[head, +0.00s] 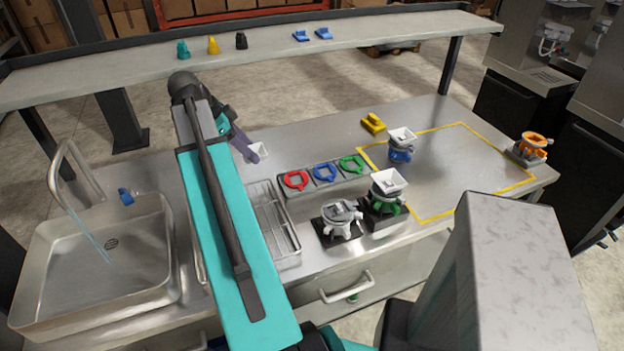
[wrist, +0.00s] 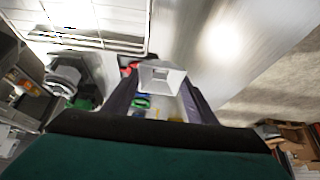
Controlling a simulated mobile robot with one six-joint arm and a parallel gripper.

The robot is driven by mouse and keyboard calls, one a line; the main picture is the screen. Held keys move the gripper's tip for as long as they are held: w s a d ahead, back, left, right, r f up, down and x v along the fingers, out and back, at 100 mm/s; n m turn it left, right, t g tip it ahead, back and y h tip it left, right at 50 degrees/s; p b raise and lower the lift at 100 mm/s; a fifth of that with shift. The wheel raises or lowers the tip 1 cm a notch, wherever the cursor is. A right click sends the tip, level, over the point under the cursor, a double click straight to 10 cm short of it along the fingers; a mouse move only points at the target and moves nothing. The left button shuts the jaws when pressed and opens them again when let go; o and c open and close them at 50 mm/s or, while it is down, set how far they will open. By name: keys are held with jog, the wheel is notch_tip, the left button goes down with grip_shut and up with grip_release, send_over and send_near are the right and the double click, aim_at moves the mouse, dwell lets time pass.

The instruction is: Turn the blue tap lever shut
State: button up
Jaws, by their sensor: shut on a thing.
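The blue tap lever (head: 125,196) stands at the back rim of the steel sink (head: 165,285), right of the tap (head: 68,165). A pale blue stream of water (head: 95,235) runs from the spout into the basin. My gripper (head: 250,150) is over the worktop, well to the right of the lever. It is shut on a white square cup (head: 259,150). In the wrist view the cup (wrist: 162,77) sits between the two dark fingers (wrist: 158,90). The lever does not show in the wrist view.
A wire rack (head: 272,220) lies right of the sink. Red, blue and green rings (head: 324,172) sit in a holder. Several dispensers stand to the right, including a green one (head: 386,200). A raised shelf (head: 290,55) crosses the back. The yellow-outlined area (head: 455,175) is mostly clear.

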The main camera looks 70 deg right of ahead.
jog(key=shift+w+f+b, duration=0.15)
jog(key=shift+f+b, duration=1.2)
jog(key=shift+f, duration=0.4)
jog(key=p, duration=0.4)
send_near(301, 159)
jog(key=shift+s+d+r, duration=0.15)
jog(key=shift+s+r, duration=0.05)
jog(key=shift+s, duration=0.4)
jog(key=shift+s+d+f, duration=0.1)
jog(key=shift+s+d, duration=0.2)
jog(key=shift+d, duration=0.1)
jog(key=shift+f, duration=0.15)
jog(key=shift+f+p, duration=0.9)
jog(key=shift+f, duration=0.75)
jog(key=shift+f, duration=0.15)
